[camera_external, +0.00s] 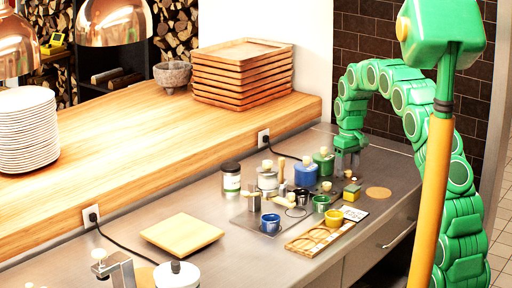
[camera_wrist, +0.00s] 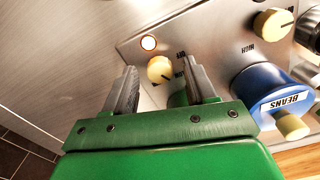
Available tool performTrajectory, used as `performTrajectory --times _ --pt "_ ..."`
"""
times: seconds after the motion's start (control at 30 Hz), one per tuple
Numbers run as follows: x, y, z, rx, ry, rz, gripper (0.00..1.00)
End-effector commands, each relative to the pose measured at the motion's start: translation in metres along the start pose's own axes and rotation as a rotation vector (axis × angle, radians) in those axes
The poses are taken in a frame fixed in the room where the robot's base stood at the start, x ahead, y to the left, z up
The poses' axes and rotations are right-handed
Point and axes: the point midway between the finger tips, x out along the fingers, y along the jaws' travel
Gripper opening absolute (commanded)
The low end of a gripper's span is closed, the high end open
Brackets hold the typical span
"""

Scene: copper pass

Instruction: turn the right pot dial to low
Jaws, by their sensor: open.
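The green pot (camera_external: 324,162) stands at the right end of the row in the outside view, left of my gripper (camera_external: 347,168). In the wrist view my gripper hides most of that pot.
The blue pot (camera_wrist: 262,86), labelled BEANS, stands close to the right finger. Another cream dial (camera_wrist: 272,23) is beyond it. Several jars and small cups, including a blue cup (camera_external: 270,223), and a wooden holder (camera_external: 305,243) crowd the counter in front. The steel at left is clear.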

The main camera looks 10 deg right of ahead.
Motion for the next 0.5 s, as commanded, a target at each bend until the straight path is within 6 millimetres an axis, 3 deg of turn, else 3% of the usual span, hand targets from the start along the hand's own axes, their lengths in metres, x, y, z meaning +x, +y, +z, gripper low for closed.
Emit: performTrajectory --times 0.5 --pt "-0.066 0.0 0.0 0.0 0.001 0.0 0.56"
